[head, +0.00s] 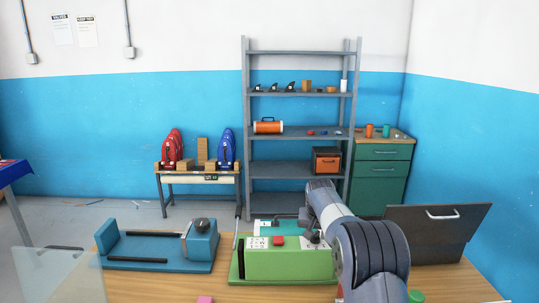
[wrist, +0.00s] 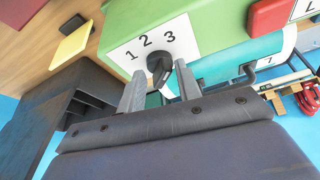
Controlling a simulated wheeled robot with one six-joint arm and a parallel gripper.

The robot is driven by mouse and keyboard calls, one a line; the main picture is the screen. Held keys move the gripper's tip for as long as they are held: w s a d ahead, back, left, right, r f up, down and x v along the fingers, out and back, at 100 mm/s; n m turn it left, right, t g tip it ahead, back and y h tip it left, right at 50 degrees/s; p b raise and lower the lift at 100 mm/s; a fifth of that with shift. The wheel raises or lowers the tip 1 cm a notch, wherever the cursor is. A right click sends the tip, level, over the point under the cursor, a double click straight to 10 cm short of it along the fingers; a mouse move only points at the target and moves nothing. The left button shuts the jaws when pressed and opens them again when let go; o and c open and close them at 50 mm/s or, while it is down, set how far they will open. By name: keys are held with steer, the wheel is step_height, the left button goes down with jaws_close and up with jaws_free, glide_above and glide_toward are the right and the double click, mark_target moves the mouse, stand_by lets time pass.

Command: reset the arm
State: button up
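My arm (head: 370,250) rises from the lower right in the head view and bends down over the green box (head: 290,262). My gripper (wrist: 160,78) is open, its two grey fingers apart. In the wrist view a black knob (wrist: 158,66) on a white plate marked 1, 2, 3 sits between or just beyond the fingertips. The green box also shows in the wrist view (wrist: 225,25). I cannot tell whether the fingers touch the knob. In the head view the gripper is small and partly hidden by my arm.
The table (head: 160,288) also holds a blue device (head: 155,250) at left, a teal unit (head: 268,226) behind the green box, and a dark case panel with a handle (head: 440,228) at right. A red button (head: 278,241) tops the green box. Shelves (head: 300,140) stand behind.

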steer(key=n, duration=0.1)
steer(key=n+y+b, duration=0.1)
steer(key=n, duration=0.1)
steer(key=shift+d+f+n+b, duration=0.1)
steer(key=shift+d+n+b, duration=0.15)
steer(key=shift+n+b, duration=0.1)
steer(key=s+v, duration=0.1)
steer(key=v, duration=1)
steer(key=shift+s+a+b, duration=0.2)
steer(key=shift+b, duration=0.25)
